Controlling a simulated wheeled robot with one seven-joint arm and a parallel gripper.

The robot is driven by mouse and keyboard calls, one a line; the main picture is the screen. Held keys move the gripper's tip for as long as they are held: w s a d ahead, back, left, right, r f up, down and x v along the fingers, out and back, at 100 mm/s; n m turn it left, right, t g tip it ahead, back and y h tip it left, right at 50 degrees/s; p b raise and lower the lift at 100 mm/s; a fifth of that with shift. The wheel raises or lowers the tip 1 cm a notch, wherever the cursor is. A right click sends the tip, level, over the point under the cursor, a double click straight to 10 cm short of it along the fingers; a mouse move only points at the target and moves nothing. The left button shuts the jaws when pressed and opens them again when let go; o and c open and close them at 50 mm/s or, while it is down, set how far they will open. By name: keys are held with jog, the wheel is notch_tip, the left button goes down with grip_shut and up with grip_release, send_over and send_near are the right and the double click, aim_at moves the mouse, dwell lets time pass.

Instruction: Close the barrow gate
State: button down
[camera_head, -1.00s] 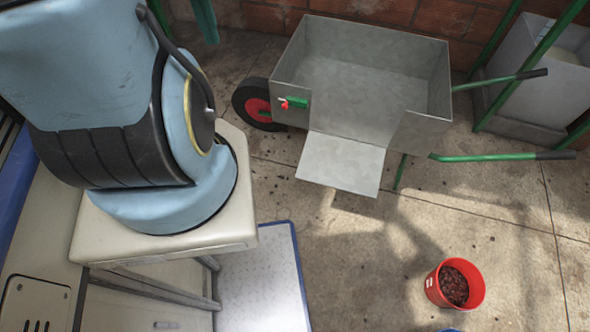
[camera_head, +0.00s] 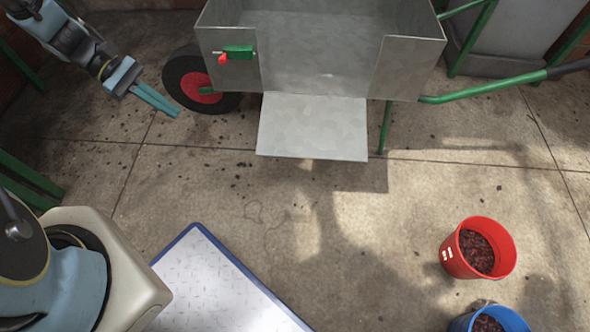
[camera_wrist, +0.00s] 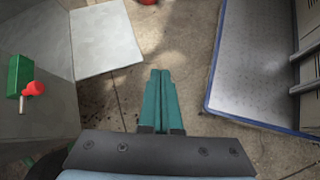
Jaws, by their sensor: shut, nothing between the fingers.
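The grey metal barrow (camera_head: 315,50) stands at the top middle of the head view. Its gate (camera_head: 313,128) is a flat metal panel, folded down and outward from the opening in the near side. A green latch with a red knob (camera_head: 236,54) sits on the wall left of the opening. My gripper (camera_head: 175,112) is shut and empty, left of the gate beside the barrow's wheel, touching nothing that I can see. In the wrist view my gripper (camera_wrist: 160,75) points along the floor, with the gate (camera_wrist: 105,38) and the red knob (camera_wrist: 38,88) to its left.
A black-tyred wheel with a red hub (camera_head: 200,88) is close to my gripper. A blue-edged platform (camera_head: 220,290) lies at the lower left. Red (camera_head: 478,247) and blue (camera_head: 490,320) buckets stand at the lower right. The floor before the gate is clear.

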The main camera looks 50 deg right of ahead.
jog(key=s+d+f+n+g+h+b, duration=0.2)
jog(key=s+d+f+g+h+b, duration=0.3)
jog(key=f, duration=0.6)
jog(key=s+d+f+n+b, duration=0.25)
jog(key=d+f+b, duration=0.45)
jog(key=f, duration=0.4)
jog(key=s+d+f+n+g+h+b, duration=0.25)
jog(key=s+d+f+b, duration=0.3)
jog(key=f, duration=0.55)
jog(key=s+d+r+m+b, duration=0.1)
jog(key=s+d+r+b, duration=0.1)
jog(key=s+d+r, duration=0.3)
jog(key=shift+s+d+r+h+b, duration=0.35)
jog(key=shift+s+r, duration=0.4)
jog(key=shift+s, duration=0.25)
jog(key=shift+a+r, duration=0.1)
